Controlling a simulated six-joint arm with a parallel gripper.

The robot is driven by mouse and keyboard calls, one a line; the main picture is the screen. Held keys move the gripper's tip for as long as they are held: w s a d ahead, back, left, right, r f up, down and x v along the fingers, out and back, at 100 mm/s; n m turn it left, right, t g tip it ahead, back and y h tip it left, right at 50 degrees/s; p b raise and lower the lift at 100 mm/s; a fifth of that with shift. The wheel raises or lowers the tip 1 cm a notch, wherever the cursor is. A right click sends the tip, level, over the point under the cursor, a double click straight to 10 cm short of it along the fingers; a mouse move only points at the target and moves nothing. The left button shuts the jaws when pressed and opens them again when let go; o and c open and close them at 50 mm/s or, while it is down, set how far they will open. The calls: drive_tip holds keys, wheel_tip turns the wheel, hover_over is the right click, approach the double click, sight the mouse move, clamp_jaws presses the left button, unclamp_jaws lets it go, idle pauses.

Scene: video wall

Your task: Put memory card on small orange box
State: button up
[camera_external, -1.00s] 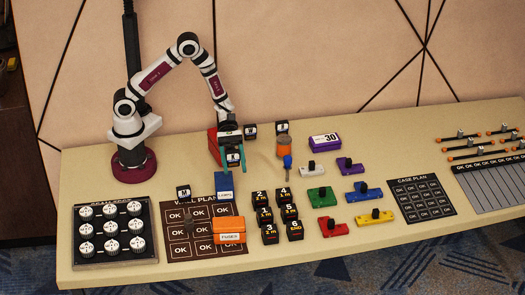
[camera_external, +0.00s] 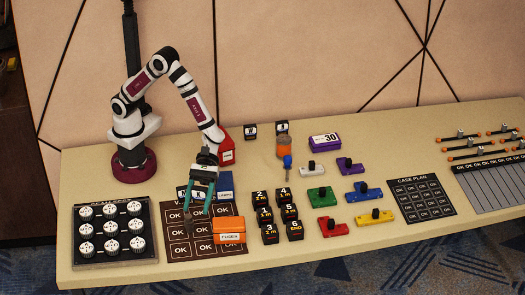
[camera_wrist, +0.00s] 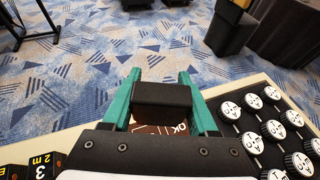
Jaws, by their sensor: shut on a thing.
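My gripper (camera_external: 196,207) points down above the top of the dark plan mat, its teal fingers spread around a small dark block. In the wrist view, the fingers of my gripper (camera_wrist: 158,78) are closed on the sides of this black block (camera_wrist: 162,98). Its label does not show there, so I cannot confirm that it is the memory card. The small orange box (camera_external: 228,225), labelled FUSES, sits at the mat's lower right, to the right of and nearer the front than my gripper. Its top looks clear.
A blue box (camera_external: 226,181) stands just right of my gripper, with a red box (camera_external: 227,157) behind it. A black labelled block (camera_external: 182,193) is close on the left. Numbered black cubes (camera_external: 263,214) stand right of the orange box. A dial panel (camera_external: 80,251) lies at the left.

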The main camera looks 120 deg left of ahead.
drive_tip(key=w+a+f, duration=0.5)
drive_tip(key=a+f, duration=0.1)
drive_tip(key=f, duration=0.3)
drive_tip(key=shift+w, duration=0.35)
drive_tip(key=o, duration=1.3)
drive_tip(key=shift+f, duration=0.1)
